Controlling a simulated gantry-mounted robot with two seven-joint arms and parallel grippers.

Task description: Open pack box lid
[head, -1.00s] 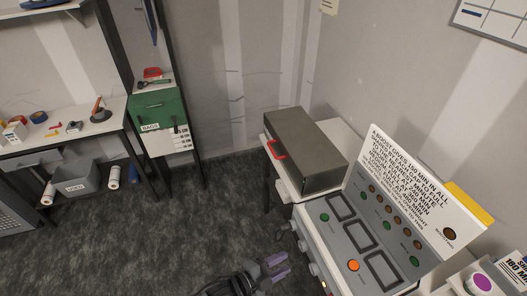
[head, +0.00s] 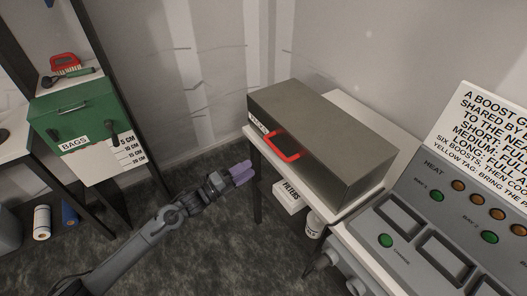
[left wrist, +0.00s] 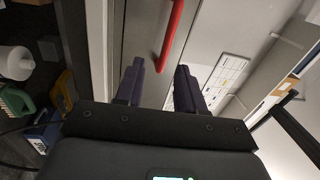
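The pack box (head: 330,135) is a dark grey-olive metal box on a white table, with its lid closed. A red handle (head: 284,147) is on its front, beside a small white label. My left gripper (head: 242,172) is in front of the box, left of and a little lower than the handle in the head view, and apart from it. In the left wrist view the left gripper (left wrist: 160,82) has its two purple-grey fingers apart with nothing between them. The red handle (left wrist: 171,35) shows beyond the fingertips. My right gripper is not in view.
A control panel (head: 430,245) with buttons and a text board stands right of the box. Under the table edge are a box marked PLIERS (head: 289,197) and a white tub (head: 314,224). A green BAGS box (head: 75,112) is at left. Open floor lies between.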

